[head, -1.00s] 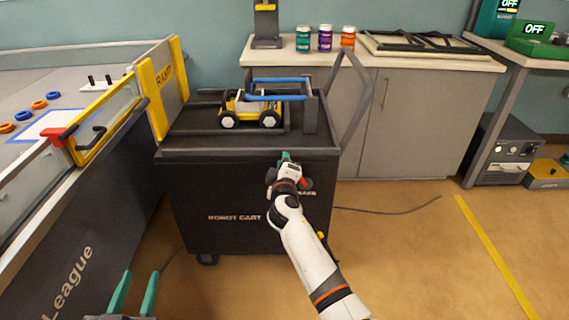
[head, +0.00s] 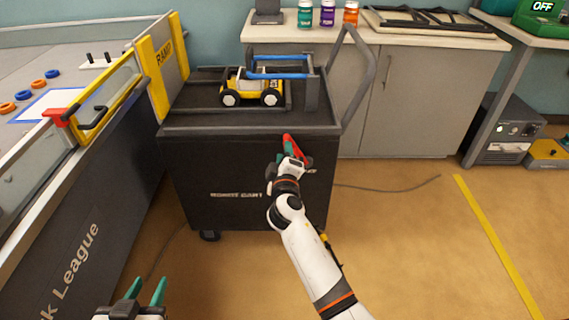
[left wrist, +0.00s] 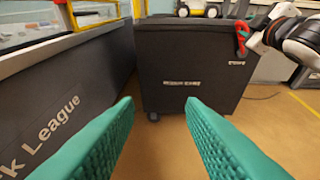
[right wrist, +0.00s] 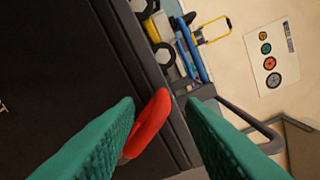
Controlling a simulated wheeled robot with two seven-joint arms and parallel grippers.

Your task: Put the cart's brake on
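The dark robot cart (head: 225,185) stands ahead, its front panel facing me. The red brake lever (head: 289,143) is at the upper right of that panel, partly hidden by my right gripper (head: 287,153). In the right wrist view the red lever (right wrist: 151,122) lies between the green fingers, closer to the left one. Those fingers are apart, and I cannot tell whether either touches it. The left wrist view also shows the lever (left wrist: 242,36), with a small label below it. My left gripper (head: 147,290) is open and empty, low and away from the cart.
A toy vehicle (head: 251,88) with blue bars sits on the cart top. A grey push handle (head: 364,80) rises at the cart's right. The league table (head: 75,235) stands close on the left. A cable lies on the floor to the right, where the floor is mostly open.

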